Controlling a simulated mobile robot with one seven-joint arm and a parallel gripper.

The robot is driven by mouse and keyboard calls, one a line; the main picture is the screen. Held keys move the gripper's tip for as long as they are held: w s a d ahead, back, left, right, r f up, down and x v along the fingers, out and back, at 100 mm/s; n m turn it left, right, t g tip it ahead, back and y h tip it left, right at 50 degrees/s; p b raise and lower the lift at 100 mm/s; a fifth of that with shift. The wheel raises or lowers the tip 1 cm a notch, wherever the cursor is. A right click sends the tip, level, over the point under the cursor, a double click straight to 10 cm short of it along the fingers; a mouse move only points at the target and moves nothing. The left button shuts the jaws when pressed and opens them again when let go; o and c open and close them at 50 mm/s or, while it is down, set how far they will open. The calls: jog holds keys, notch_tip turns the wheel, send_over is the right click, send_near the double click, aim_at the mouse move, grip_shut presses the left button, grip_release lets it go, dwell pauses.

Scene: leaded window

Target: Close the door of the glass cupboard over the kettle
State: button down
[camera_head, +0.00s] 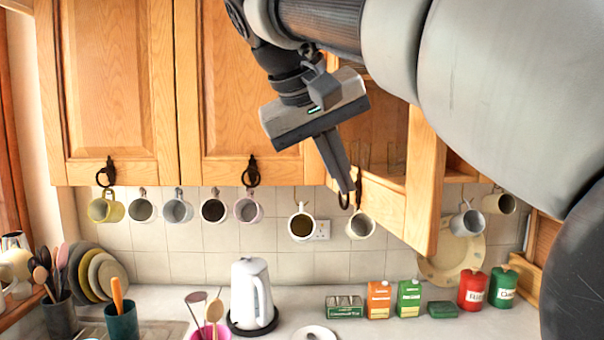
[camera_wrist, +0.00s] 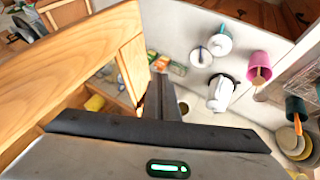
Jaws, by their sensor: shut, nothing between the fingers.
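The glass cupboard (camera_head: 380,172) hangs on the wall to the right of two shut wooden doors, with clear glasses faintly visible inside. Its wood-framed door (camera_head: 424,185) stands open, swung out from the wall toward me. Some of the cupboard is hidden behind my arm. My gripper (camera_head: 347,188) is shut and empty, pointing down in front of the cupboard opening, left of the open door. In the wrist view, its fingers (camera_wrist: 160,98) are close to wooden framing (camera_wrist: 133,66); I cannot tell whether they touch it. The white kettle (camera_head: 252,292) stands on the worktop below.
Mugs (camera_head: 247,209) hang in a row under the cupboards. Boxes (camera_head: 379,298) and red and green tins (camera_head: 472,290) stand on the worktop. A large plate (camera_head: 452,262) leans on the wall at right. Utensil pots (camera_head: 122,322) and plates stand at left.

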aim_at(384, 221)
jog(key=w+d+f, duration=0.1)
jog(key=d, duration=0.1)
jog(key=w+d+f, duration=0.1)
jog(key=d+f, duration=0.1)
jog(key=w+d+f, duration=0.1)
jog(key=d+f, duration=0.1)
jog(key=shift+w+d+b, duration=0.25)
jog(key=shift+w+b, duration=0.05)
jog(key=shift+w, duration=0.05)
jog(key=shift+d, duration=0.1)
